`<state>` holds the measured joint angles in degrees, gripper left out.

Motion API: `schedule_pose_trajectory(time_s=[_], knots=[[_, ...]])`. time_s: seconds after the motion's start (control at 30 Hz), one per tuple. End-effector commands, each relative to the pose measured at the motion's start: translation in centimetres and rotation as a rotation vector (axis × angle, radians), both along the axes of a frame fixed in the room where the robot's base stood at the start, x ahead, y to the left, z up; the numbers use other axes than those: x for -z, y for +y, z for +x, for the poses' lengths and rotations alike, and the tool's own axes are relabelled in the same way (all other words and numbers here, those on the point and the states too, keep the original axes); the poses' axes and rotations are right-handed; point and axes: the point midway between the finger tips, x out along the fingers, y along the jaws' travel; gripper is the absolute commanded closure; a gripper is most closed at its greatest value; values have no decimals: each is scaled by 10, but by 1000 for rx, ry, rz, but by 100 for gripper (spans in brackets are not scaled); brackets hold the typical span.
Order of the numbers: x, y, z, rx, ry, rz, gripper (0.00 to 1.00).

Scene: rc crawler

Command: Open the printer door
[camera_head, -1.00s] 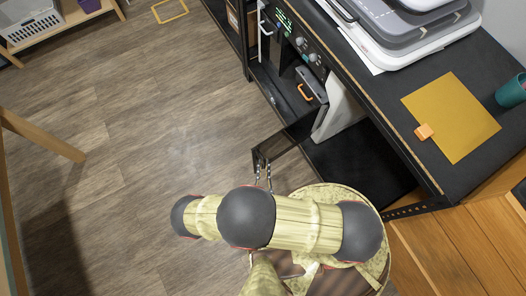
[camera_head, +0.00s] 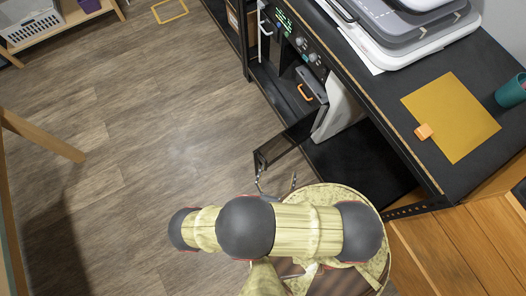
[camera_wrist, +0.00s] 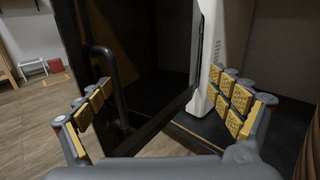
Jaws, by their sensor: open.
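The printer door appears to be the dark panel (camera_head: 285,144) that stands out at an angle from the white printer body (camera_head: 338,110) under the black counter. In the wrist view the door (camera_wrist: 155,60) is a tall dark panel with a dark bar handle (camera_wrist: 108,75) on its left part. The white body (camera_wrist: 208,60) shows behind its right edge. My gripper (camera_head: 276,181) is open beside the door's outer end. In the wrist view its padded fingers (camera_wrist: 160,80) are spread wide, with the door in view between them. I cannot tell whether a finger touches the door.
The black counter (camera_head: 385,125) bears a yellow sheet (camera_head: 452,115), an orange block (camera_head: 424,131), grey trays (camera_head: 405,30) and a teal cup (camera_head: 512,91). Wooden drawers (camera_head: 440,250) stand at the lower right.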

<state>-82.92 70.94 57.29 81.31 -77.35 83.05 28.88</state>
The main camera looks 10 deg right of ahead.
Motion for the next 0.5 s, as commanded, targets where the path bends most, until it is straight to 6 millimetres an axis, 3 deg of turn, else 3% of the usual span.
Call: schedule_pose_trajectory(time_s=[0.03,0.27,0.3,0.5], knots=[[-1,64,-34,-251,4,0,27],[-1,65,-34,-251,4,0,27],[-1,-2,-2,4,4,-3,27],[-1,-2,-2,3,3,-3,28]])
